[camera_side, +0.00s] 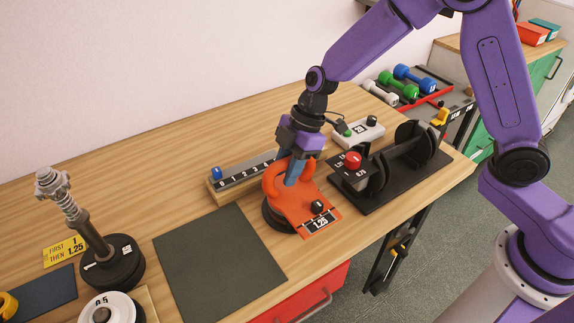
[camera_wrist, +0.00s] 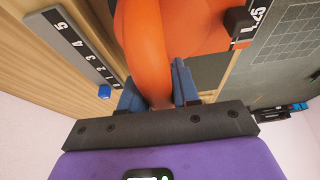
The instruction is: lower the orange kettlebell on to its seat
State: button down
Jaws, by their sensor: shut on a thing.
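The orange kettlebell (camera_side: 272,180) is at the middle of the bench, its handle between the fingers of my gripper (camera_side: 291,172). In the wrist view the orange handle (camera_wrist: 148,50) runs between the two blue fingers (camera_wrist: 158,90), which are shut on it. An orange plate (camera_side: 305,205) with a black knob and a 1.25 label lies at the kettlebell's right. A dark round base (camera_side: 277,218) shows below the kettlebell. My gripper and the orange plate hide part of the kettlebell, and I cannot tell whether it touches what is under it.
A numbered scale bar (camera_side: 240,179) with a blue slider lies behind. A black rack (camera_side: 405,170) with a red knob stands to the right. A dark mat (camera_side: 220,262) lies clear at the front left. A spring post with weights (camera_side: 112,265) stands further left.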

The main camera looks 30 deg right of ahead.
jog(key=c, duration=0.7)
grip_release()
jog(key=shift+c, duration=0.2)
jog(key=v, duration=1.7)
jog(key=shift+d+r, duration=0.15)
jog(key=shift+r, duration=0.05)
jog(key=s+d+f+m+h, duration=0.1)
jog(key=s+d, duration=0.3)
jog(key=s, duration=0.5)
jog(key=s+d+f+m+h, duration=0.1)
jog(key=s+d+f+m, duration=0.1)
jog(key=s, duration=0.7)
jog(key=s+d+f+m+h, duration=0.2)
jog(key=s+d+f, duration=0.2)
jog(key=s, duration=0.5)
jog(key=d, duration=0.2)
jog(key=shift+d, duration=0.35)
